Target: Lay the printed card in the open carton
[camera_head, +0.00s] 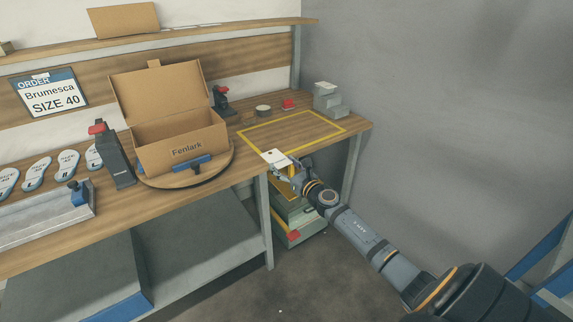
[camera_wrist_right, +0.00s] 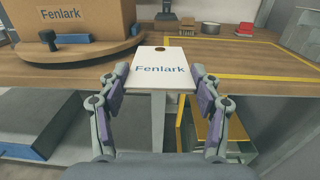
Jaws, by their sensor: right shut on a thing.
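The printed card (camera_wrist_right: 160,70) is white, reads "Fenlark" and has a dark round spot near its far edge. My right gripper (camera_wrist_right: 159,88) is shut on it, a finger at each side edge. My left gripper is not in view.
A blue-handled clamp (camera_head: 192,164) sits at the carton's front. A dark post with a red top (camera_head: 113,155) stands left of it, beside several insoles (camera_head: 37,172). A yellow-outlined area (camera_head: 330,122) on the table is clear.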

